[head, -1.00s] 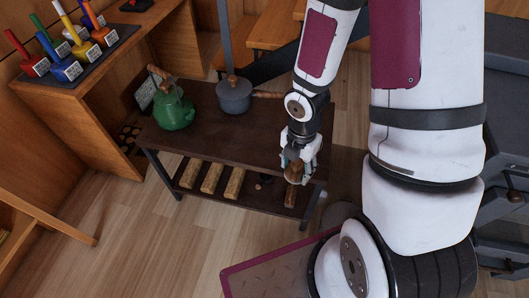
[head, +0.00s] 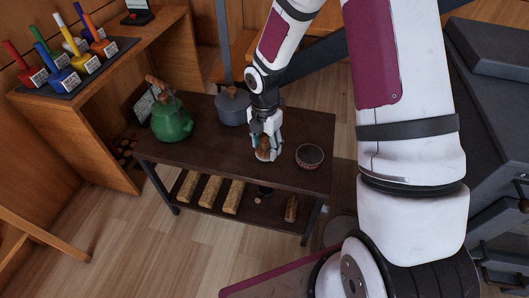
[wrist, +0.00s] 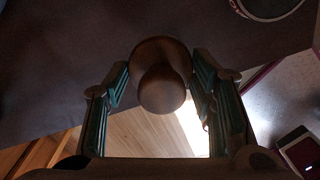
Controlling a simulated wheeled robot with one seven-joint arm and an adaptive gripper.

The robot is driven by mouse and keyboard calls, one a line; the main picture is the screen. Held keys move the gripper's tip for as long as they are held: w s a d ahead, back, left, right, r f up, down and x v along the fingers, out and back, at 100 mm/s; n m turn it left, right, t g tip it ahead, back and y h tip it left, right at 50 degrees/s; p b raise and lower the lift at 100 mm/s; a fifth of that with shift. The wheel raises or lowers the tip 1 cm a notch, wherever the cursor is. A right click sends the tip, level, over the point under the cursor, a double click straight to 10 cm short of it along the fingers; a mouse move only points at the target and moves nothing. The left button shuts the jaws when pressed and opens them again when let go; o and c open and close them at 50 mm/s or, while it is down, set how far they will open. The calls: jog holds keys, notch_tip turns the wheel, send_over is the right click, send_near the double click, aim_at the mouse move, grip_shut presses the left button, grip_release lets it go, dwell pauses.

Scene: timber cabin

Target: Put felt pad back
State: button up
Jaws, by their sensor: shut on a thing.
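My gripper (head: 265,148) is shut on a brown wooden knob-topped thing (head: 263,151), which has a paler underside in the head view. In the wrist view the round wooden knob (wrist: 162,75) sits between my two dark green-padded fingers. This may be the felt pad with its handle; its lower face is hidden, so I cannot be sure. It is over the dark table (head: 215,150), towards the front right; I cannot tell whether it touches the top. No other felt pad can be made out.
A dark bowl (head: 310,156) stands right of my gripper. A grey lidded pot (head: 233,107) and a green kettle (head: 171,119) stand to the left. Wooden blocks (head: 210,190) lie on the lower shelf. Coloured-handled tools (head: 66,65) stand on the left bench.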

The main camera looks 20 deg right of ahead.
aim_at(265, 152)
jog(key=shift+w+f+b, duration=0.2)
jog(key=shift+f+b, duration=0.7)
jog(key=shift+f, duration=0.9)
jog(key=shift+f, duration=0.15)
jog(key=o, duration=1)
